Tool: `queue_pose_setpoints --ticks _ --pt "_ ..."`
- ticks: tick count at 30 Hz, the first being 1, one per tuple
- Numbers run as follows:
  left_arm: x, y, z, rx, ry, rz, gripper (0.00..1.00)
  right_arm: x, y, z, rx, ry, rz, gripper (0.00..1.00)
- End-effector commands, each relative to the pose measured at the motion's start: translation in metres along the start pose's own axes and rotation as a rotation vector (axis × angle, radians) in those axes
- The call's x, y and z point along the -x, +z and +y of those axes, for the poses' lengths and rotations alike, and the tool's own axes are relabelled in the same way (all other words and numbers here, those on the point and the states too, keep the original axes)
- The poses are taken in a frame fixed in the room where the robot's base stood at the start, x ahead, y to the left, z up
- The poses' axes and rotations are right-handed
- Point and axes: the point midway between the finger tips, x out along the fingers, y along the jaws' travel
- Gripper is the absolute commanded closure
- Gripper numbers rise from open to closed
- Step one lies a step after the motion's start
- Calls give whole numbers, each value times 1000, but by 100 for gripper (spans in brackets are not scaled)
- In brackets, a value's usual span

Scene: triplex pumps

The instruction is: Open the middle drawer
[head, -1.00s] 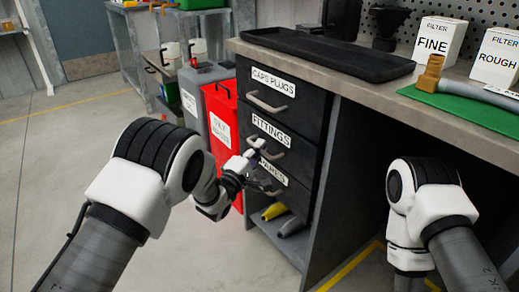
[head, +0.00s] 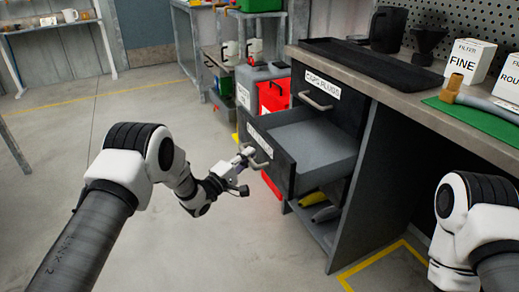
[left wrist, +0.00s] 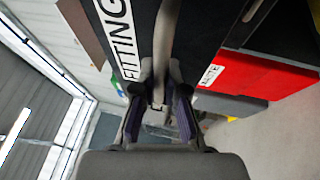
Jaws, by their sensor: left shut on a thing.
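The middle drawer (head: 284,174) has a black front and stands pulled out from the cabinet. Its grey inside shows and looks empty. Its label reads FITTINGS in the left wrist view (left wrist: 118,35). My left gripper (head: 246,156) is shut on the drawer's bar handle (head: 262,153), at the front of the drawer. The handle runs between the two fingers in the left wrist view (left wrist: 165,45). The top drawer (head: 345,104), labelled CAPS PLUGS, is closed.
A red bin (head: 273,95) and a grey container (head: 256,78) stand beside the cabinet. A yellow item (head: 312,198) and a grey one lie on the low shelf. The bench top (head: 400,97) holds a black tray (head: 366,64). The floor in front is clear.

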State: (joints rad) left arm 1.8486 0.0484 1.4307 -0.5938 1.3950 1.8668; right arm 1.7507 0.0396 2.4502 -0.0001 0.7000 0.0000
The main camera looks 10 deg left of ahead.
Motion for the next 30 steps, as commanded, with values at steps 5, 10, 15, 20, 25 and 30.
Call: queue_pose_setpoints --ticks 5,10,15,20,25,30 --pt "28 -13 10 2 -1 7 100 18 0 0 -1 0 0 60" --pt "43 -18 11 1 0 5 100 23 0 0 0 0 0 60" --pt "46 -19 10 1 2 3 100 23 0 0 0 0 -1 60" --pt "46 -19 10 1 2 3 100 23 0 0 0 0 -1 60" --pt "46 -19 10 1 2 3 63 23 0 0 0 0 -1 60" --pt "46 -18 10 1 2 2 63 23 0 0 0 0 -1 60"
